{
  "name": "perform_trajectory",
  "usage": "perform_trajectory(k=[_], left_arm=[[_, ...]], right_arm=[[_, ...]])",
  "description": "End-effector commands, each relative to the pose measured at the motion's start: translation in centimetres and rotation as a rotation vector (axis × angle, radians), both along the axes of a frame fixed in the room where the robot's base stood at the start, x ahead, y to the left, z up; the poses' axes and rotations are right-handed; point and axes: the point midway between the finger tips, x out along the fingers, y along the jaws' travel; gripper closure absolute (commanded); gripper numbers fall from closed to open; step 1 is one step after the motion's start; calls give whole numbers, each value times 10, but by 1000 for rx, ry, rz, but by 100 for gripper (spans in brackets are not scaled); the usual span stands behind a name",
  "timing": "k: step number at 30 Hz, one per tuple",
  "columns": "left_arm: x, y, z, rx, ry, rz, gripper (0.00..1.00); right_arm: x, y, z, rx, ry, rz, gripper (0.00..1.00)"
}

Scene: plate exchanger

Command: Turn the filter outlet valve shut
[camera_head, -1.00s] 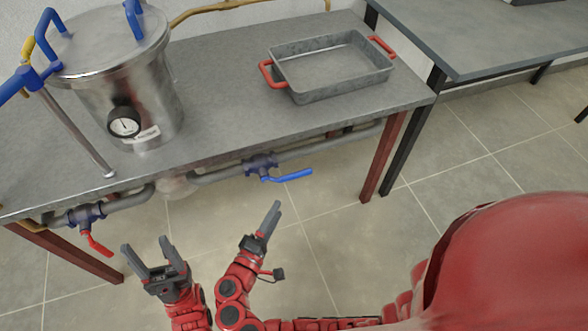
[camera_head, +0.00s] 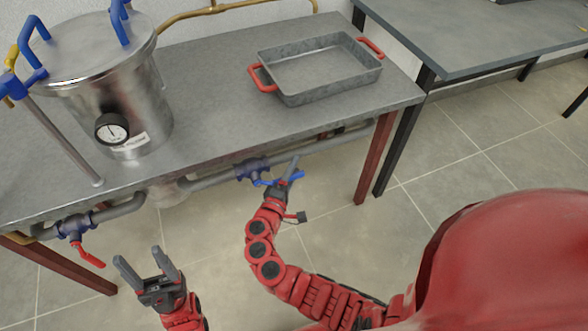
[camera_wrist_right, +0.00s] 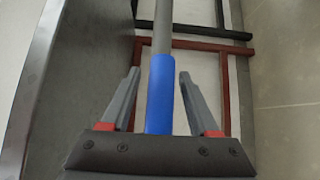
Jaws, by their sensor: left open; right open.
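Two valves sit on the grey pipe under the front edge of the table; I see no label telling which is the filter outlet. One valve (camera_head: 251,169) has a blue lever (camera_head: 264,183), and the left one (camera_head: 75,226) has a red lever (camera_head: 90,257). My right gripper (camera_head: 290,172) is at the blue lever and partly hides it. In the right wrist view the blue lever (camera_wrist_right: 160,92) lies between the open fingers of my right gripper (camera_wrist_right: 156,92), with gaps on both sides. My left gripper (camera_head: 141,258) is open and empty, right of the red lever.
A steel vessel (camera_head: 122,95) with a gauge (camera_head: 111,129) and blue lid clamps stands on the table (camera_head: 210,110). A metal tray (camera_head: 320,85) with red handles is on the table's right part. A second table (camera_head: 460,40) stands at the right. The floor in front is clear.

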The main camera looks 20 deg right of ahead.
Motion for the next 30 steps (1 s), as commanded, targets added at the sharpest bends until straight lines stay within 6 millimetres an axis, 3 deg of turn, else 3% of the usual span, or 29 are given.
perform_trajectory(k=[9,19,30], left_arm=[[0,0,0,0,0,0,39],[0,0,0,0,0,0,39],[0,0,0,0,0,0,39]], right_arm=[[2,-2,-1,0,1,0,41],[1,-2,-1,-1,2,0,100],[1,-2,-1,-2,3,0,100]])
